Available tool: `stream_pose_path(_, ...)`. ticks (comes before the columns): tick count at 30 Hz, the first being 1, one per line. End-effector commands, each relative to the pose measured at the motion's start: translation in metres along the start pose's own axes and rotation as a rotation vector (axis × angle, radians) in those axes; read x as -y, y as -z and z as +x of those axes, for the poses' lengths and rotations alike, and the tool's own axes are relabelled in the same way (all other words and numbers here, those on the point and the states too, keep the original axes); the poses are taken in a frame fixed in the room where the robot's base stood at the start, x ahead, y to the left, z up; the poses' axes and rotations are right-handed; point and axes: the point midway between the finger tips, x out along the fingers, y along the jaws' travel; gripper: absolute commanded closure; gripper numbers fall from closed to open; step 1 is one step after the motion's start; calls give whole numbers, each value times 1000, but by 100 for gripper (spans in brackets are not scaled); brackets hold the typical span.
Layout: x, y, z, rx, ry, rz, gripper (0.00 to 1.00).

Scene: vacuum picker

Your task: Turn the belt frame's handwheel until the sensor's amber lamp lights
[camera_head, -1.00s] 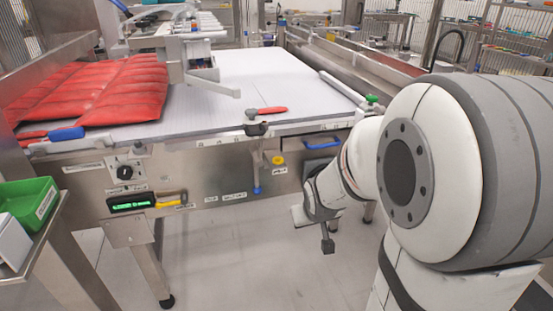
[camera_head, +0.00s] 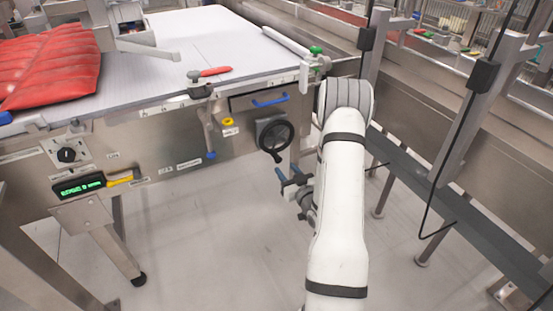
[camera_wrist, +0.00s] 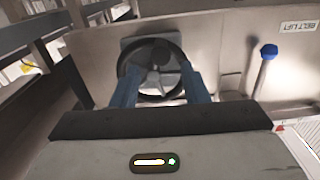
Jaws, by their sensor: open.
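The black handwheel (camera_head: 274,136) is mounted on the side of the steel belt frame (camera_head: 190,155), below the blue handle. It also shows in the wrist view (camera_wrist: 153,54), straight ahead between my fingers, with a dark hub. My gripper (camera_head: 288,174) is open and empty, just below and to the right of the wheel in the head view. In the wrist view its two blue fingers (camera_wrist: 158,84) overlap the lower part of the wheel; I cannot tell whether they touch it. A sensor with a green lamp (camera_head: 316,50) sits at the belt's right corner. I see no amber light on it.
A blue-tipped lever (camera_wrist: 268,52) stands to the right of the wheel in the wrist view, beside a "BELT LIFT" label. A lit green display (camera_head: 80,187) and a black knob (camera_head: 67,155) are on the frame's left. Red pouches (camera_head: 45,70) lie on the belt. Steel rails (camera_head: 480,180) stand at the right.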

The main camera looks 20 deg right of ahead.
Motion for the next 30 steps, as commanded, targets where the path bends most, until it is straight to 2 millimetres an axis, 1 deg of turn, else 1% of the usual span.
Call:
stream_pose_path(9, 2, 0, 48, -6, 4, -1, 59)
stream_pose_path(12, 2, 0, 61, -4, 3, -1, 59)
stream_pose_path(15, 1, 0, 70, -4, 2, 0, 59)
stream_pose_path(19, 2, 1, 74, -3, 2, 1, 59)
stream_pose_path(25, 2, 1, 75, -3, 2, 1, 59)
stream_pose_path(26, 2, 1, 74, -3, 2, 1, 61)
stream_pose_path(30, 2, 1, 74, -2, 2, 0, 72)
